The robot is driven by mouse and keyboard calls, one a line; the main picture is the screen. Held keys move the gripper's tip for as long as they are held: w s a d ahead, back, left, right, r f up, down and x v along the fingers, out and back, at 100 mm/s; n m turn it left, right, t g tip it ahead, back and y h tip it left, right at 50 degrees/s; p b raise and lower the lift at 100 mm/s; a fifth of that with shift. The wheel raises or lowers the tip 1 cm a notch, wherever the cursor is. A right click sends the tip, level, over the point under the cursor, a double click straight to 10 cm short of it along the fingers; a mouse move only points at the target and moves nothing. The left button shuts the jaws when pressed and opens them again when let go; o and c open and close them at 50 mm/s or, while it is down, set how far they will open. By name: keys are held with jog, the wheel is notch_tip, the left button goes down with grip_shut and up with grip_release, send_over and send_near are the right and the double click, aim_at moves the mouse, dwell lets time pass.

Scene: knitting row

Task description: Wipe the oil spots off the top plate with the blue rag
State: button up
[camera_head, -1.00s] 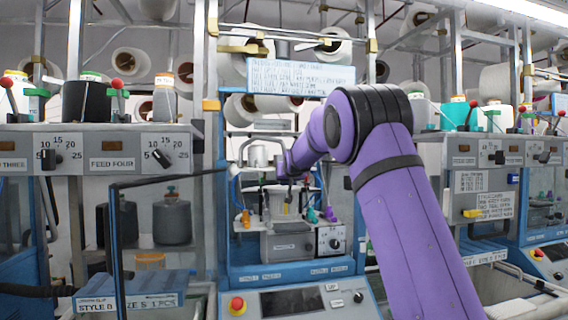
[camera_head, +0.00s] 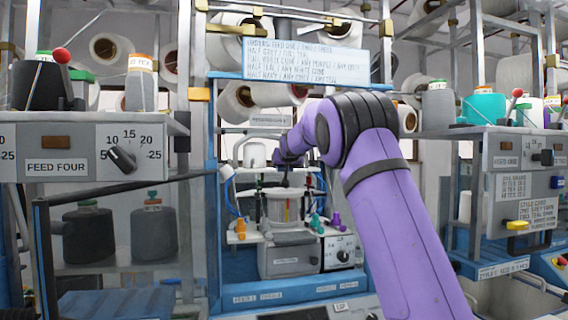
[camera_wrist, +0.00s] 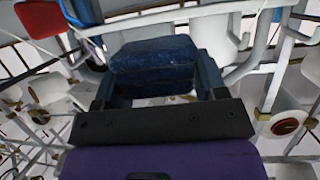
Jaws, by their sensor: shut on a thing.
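My gripper (camera_wrist: 154,84) is shut on a dark blue folded cloth, the blue rag (camera_wrist: 152,54), which sits between its two fingers in the wrist view. In the head view my purple arm reaches into the blue-framed middle machine, and its end hangs above a round pale drum (camera_head: 283,206); the rag is too small to make out there. I cannot tell which surface is the top plate, and no oil spots can be made out.
Small coloured cones, one purple (camera_head: 333,221), stand beside the drum. Blue uprights (camera_head: 212,160) frame the opening. A dark rail (camera_head: 120,187) juts out at left. A feed unit with a dial (camera_head: 122,158) is at left, another (camera_head: 515,150) at right.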

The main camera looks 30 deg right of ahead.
send_over(285, 191)
jog(key=shift+s+a+f, duration=0.1)
jog(key=shift+s+f, duration=0.1)
jog(key=shift+f, duration=1.2)
jog(key=shift+s+a+f, duration=0.1)
jog(key=shift+s+f, duration=0.05)
jog(key=shift+f, duration=1.2)
jog(key=shift+f, duration=0.95)
jog(key=shift+w, duration=0.15)
